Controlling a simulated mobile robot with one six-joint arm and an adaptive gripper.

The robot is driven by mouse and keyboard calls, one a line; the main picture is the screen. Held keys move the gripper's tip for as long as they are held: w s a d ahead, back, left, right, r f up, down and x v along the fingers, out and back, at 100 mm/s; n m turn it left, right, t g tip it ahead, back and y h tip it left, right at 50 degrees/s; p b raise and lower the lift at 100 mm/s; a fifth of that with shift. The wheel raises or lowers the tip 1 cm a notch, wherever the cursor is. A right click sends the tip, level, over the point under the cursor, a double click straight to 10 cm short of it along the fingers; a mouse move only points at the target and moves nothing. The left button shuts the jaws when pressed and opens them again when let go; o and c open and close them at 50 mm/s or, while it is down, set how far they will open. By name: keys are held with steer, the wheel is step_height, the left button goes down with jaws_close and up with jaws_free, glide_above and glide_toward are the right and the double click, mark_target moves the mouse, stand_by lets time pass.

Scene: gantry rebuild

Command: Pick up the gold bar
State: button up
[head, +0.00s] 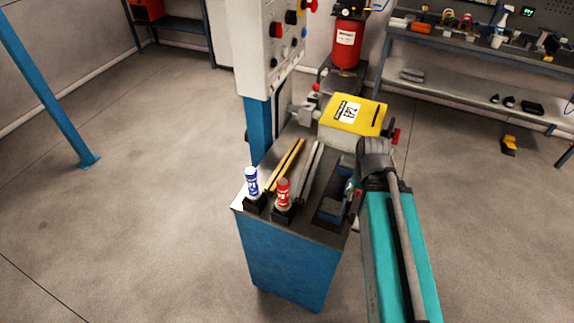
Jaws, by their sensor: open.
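The gold bar (286,166) is long and thin and lies on the dark top of the blue cabinet (288,262). A grey bar (309,171) lies beside it on the right, roughly parallel. My gripper (334,208) is at the right side of the cabinet top, to the right of both bars and apart from the gold bar. It is open and holds nothing that I can see. My arm partly hides it, so its fingertips are hard to make out.
A yellow box (353,114) stands behind. A control panel (270,45) rises at the back left. Open floor lies to the left.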

steer(key=o, duration=0.4)
steer(key=shift+w+a+f, duration=0.15)
steer(key=shift+w+a, duration=0.05)
steer(key=shift+w, duration=0.2)
steer(key=shift+o, duration=0.2)
steer(key=w+a+f+m+b, duration=0.1)
steer(key=w+a+f+b, duration=0.1)
steer(key=w+a, duration=0.2)
steer(key=w+a+f+b, duration=0.2)
steer(key=w+a, duration=0.3)
steer(key=w, duration=0.4)
steer(key=shift+w+m, duration=0.35)
steer(key=shift+m, duration=0.05)
steer(key=m+b, duration=0.2)
steer(key=b, duration=0.2)
glide_above(287, 161)
steer(key=f, duration=0.3)
steer(key=shift+d+f, duration=0.3)
steer(key=shift+w+a, duration=0.15)
steer(key=shift+a, duration=0.3)
steer(key=shift+f+b, duration=1.1)
steer(key=shift+f, duration=0.1)
